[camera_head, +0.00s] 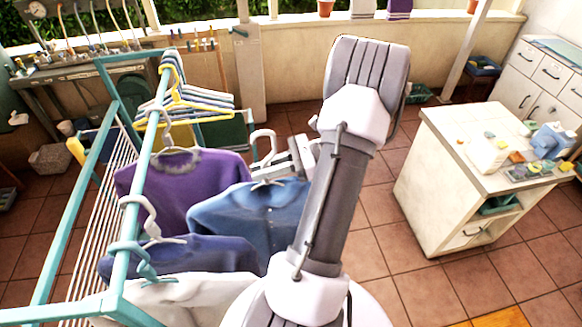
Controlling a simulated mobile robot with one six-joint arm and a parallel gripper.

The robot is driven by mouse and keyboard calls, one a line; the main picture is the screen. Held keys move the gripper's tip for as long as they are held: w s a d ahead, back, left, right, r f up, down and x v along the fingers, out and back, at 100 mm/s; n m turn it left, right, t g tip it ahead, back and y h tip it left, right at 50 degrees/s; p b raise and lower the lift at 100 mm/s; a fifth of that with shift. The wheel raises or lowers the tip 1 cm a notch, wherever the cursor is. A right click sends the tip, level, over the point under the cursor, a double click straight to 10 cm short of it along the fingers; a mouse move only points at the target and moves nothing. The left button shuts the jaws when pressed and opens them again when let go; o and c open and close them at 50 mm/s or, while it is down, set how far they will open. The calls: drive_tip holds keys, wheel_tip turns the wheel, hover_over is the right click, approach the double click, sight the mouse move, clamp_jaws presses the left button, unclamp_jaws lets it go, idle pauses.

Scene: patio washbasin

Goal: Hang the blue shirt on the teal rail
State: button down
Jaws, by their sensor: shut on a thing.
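The blue shirt (245,217) is on a light hanger whose hook (263,140) stands up free, to the right of the teal rail (144,165). My gripper (283,168), partly hidden behind my arm, is shut on this hanger at the shirt's neck. The shirt hangs upright, apart from the rail. Its right side is hidden by my arm. On the rail hang a purple shirt (205,175), a dark blue garment (190,256) nearer, and a white garment (180,300) at the front.
Several empty hangers (195,105) crowd the rail's far end. The teal rack frame (50,245) and its thin bars lie left of the rail. A white cabinet (440,185) with small items on top stands at right. Tiled floor between is clear.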

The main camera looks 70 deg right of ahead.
drive_tip(key=w+a+b, duration=0.1)
drive_tip(key=w+a, duration=0.4)
drive_tip(key=w, duration=0.5)
drive_tip(key=w+a+b, duration=0.2)
drive_tip(key=w+a, duration=0.4)
drive_tip(key=w, duration=0.3)
drive_tip(key=shift+w+a+f, duration=0.3)
drive_tip(key=shift+w, duration=0.1)
drive_tip(key=shift+w+a+b, duration=0.2)
drive_tip(key=shift+w+a, duration=0.2)
drive_tip(key=shift+w, duration=0.25)
drive_tip(key=shift+w+a+b, duration=0.2)
drive_tip(key=shift+w+a, duration=0.15)
drive_tip(key=shift+w, duration=0.3)
drive_tip(key=shift+w+a+b, duration=0.2)
drive_tip(key=shift+w+a, duration=0.2)
drive_tip(key=shift+w, duration=0.25)
drive_tip(key=shift+f, duration=0.1)
